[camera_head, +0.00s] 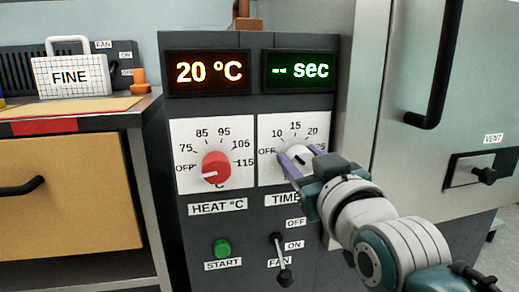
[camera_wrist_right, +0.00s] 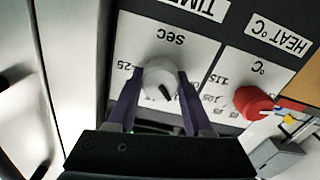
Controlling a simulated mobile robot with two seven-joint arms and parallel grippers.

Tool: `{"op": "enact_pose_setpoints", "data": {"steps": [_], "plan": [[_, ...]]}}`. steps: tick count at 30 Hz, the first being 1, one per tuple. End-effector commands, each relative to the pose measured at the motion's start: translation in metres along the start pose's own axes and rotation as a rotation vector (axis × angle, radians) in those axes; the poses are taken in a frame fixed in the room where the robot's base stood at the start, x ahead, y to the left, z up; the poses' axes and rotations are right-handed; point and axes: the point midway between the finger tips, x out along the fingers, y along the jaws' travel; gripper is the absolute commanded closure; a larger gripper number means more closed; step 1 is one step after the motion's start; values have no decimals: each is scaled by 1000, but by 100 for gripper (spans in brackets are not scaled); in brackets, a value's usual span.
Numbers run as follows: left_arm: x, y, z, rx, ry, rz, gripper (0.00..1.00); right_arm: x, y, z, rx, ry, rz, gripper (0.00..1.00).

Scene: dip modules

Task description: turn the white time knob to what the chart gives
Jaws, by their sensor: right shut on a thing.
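The white time knob (camera_head: 300,153) sits on a white dial plate marked OFF, 10, 15, 20 above the TIME label. My right gripper (camera_head: 297,158) is shut on this knob, a purple finger on each side. In the right wrist view, which is upside down, the knob (camera_wrist_right: 158,72) sits between both fingers of the right gripper (camera_wrist_right: 158,78). Its dark mark points to the lower right there; the exact number is hidden. The green time display (camera_head: 300,71) reads "-- sec". My left gripper is out of view. No chart can be made out.
The red heat knob (camera_head: 215,167) is left of the time knob, its mark toward OFF. The orange display (camera_head: 208,72) reads 20 °C. Below are a green start button (camera_head: 222,248) and a fan lever (camera_head: 281,258). A white FINE box (camera_head: 71,76) stands on the left cabinet.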

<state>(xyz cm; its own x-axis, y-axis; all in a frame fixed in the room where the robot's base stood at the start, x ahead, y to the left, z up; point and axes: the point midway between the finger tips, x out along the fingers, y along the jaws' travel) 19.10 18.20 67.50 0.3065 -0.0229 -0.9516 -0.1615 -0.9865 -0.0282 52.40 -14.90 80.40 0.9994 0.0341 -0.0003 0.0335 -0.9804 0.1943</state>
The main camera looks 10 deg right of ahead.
Motion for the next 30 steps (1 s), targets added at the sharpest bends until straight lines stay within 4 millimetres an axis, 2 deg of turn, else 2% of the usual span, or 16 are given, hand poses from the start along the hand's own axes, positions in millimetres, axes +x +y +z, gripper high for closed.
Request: {"op": "enact_pose_setpoints", "data": {"steps": [9,23,24,30], "plan": [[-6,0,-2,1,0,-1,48,0,1,-1,98,1,1,100],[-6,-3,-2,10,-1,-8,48,0,1,0,109,2,1,100],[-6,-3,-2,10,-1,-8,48,0,1,0,109,2,1,45],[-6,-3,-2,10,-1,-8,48,0,1,0,108,1,0,22]]}}
